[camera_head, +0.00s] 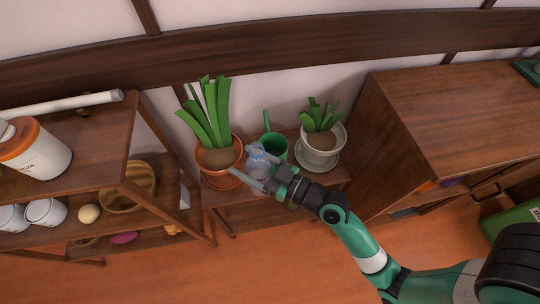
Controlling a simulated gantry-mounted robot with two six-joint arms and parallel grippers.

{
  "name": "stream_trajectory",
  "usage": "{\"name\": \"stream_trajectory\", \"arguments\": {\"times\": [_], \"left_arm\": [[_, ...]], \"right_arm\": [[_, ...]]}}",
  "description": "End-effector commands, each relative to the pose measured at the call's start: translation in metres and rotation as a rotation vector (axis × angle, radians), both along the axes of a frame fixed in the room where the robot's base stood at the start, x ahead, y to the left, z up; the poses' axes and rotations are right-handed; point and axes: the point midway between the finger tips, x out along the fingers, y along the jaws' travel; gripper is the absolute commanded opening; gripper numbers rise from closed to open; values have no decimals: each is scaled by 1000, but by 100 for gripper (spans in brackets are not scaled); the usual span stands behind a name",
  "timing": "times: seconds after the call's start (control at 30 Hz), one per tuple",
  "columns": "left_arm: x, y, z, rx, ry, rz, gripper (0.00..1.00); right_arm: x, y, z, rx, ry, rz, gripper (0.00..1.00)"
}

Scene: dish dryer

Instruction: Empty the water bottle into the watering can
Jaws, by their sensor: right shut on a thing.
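The green watering can (275,145) stands on a low wooden bench between two potted plants, its thin spout pointing up. The water bottle (257,161), clear with a blue label, is just in front of the can and to its left. My right gripper (257,174) comes in from the lower right and is shut on the bottle. The fingers and wrist hide the bottle's lower part, so I cannot tell whether it touches the bench or how far it tilts. My left gripper is not in view.
A leafy plant in a terracotta pot (219,157) stands close on the left, and a plant in a pale pot (319,148) on the right. A wooden shelf (90,140) with jars and bowls is at left. A wooden cabinet (455,120) is at right.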

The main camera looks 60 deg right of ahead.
Motion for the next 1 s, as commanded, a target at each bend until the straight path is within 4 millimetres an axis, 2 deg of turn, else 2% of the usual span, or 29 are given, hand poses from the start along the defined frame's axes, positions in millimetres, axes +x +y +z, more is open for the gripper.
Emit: {"name": "stream_trajectory", "arguments": {"times": [0.03,0.23,0.67,1.0], "left_arm": [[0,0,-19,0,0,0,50],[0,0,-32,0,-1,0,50],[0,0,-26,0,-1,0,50],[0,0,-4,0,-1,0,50]], "right_arm": [[1,-1,-14,-4,-7,6,9],[3,-1,-19,-13,-11,24,9],[2,-2,-15,7,-4,25,9],[-1,-9,-12,143,30,9,9]]}}
